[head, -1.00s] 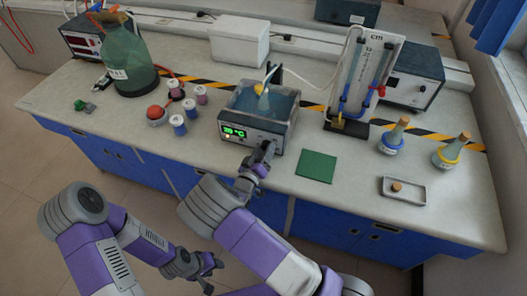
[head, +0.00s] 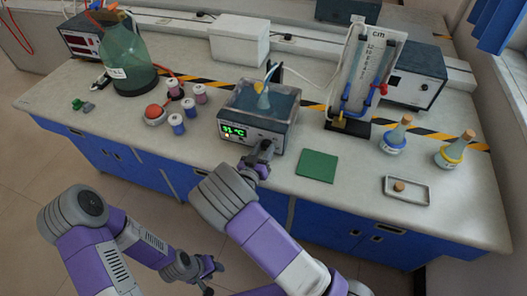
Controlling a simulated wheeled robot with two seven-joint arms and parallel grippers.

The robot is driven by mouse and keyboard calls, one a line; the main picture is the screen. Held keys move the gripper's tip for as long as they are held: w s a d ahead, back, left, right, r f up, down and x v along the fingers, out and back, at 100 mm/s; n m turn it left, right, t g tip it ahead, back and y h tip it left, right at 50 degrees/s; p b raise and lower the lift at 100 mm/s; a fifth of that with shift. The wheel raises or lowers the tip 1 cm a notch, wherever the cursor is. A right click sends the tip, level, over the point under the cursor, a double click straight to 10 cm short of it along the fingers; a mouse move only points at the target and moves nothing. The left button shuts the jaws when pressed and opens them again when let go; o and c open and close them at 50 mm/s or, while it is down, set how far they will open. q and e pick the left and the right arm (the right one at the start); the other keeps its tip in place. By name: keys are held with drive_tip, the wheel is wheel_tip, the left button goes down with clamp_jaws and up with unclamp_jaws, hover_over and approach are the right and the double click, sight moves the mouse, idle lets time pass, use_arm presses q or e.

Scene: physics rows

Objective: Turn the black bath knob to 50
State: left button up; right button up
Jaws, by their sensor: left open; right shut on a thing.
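The water bath (head: 285,112) stands on the bench, with a flask (head: 263,98) in its water. Its green display (head: 233,131) on the front panel seems to read 31 °C, though the digits are small. My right gripper (head: 264,149) is at the right part of that panel and is shut on the black knob, which its fingers mostly hide. I cannot make out the knob's mark. My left gripper (head: 212,273) is open and empty, low in front of the bench and away from the bath.
A green mat (head: 317,166) lies right of the bath. A manometer board (head: 371,70), two stoppered flasks (head: 394,138) and a small tray (head: 407,198) are at the right.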

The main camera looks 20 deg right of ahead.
drive_tip(key=o, duration=1)
drive_tip(key=shift+o, duration=0.2)
drive_tip(key=p+v, duration=0.1)
drive_tip(key=v, duration=0.6)
drive_tip(key=shift+s+a, duration=0.15)
drive_tip(key=shift+s, duration=0.1)
